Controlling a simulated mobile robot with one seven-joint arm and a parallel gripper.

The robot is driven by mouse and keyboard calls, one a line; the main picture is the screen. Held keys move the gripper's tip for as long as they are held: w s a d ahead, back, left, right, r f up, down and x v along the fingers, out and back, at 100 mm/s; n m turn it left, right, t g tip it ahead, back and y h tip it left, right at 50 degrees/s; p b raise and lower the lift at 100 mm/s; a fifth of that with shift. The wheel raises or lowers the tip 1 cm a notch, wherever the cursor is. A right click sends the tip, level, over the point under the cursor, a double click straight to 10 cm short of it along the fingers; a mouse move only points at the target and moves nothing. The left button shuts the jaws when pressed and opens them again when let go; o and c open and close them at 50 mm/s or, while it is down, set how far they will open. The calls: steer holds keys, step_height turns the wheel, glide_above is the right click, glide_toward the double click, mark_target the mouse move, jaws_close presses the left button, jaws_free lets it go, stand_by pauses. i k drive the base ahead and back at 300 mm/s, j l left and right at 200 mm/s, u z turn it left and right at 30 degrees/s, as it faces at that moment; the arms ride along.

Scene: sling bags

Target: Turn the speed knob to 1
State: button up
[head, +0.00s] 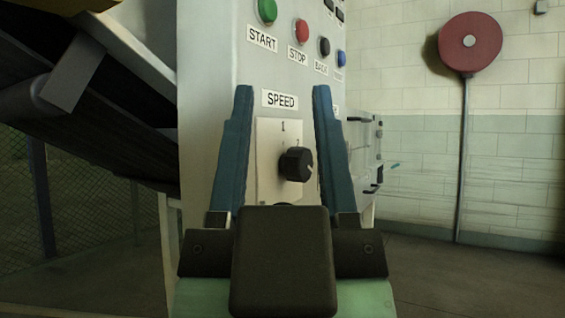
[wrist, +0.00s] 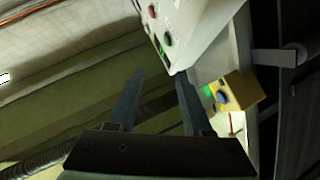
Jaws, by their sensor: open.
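The black speed knob (head: 297,164) sits on a pale plate (head: 268,185) below the SPEED label (head: 280,100) on the control panel, in the head view. The mark 1 shows at the top of the plate, and part of another mark shows near the knob's top. A light pointer line on the knob points right, away from the 1. My gripper (head: 282,95) is open and empty, its two blue fingers on either side of the knob in the picture. I cannot tell how far it is from the panel. In the wrist view my gripper (wrist: 158,75) shows, but the knob does not.
Above the label are a green START button (head: 267,10), a red STOP button (head: 302,32), a black BACK button (head: 324,46) and a blue button (head: 341,58). A conveyor frame (head: 80,75) is on the left. A red round sign (head: 470,42) stands right. A yellow box (wrist: 232,92) shows in the wrist view.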

mark_target(297, 165)
steer(key=i+l+u, duration=0.15)
steer(key=l, duration=0.55)
steer(key=l+u, duration=0.1)
steer(key=l, duration=0.55)
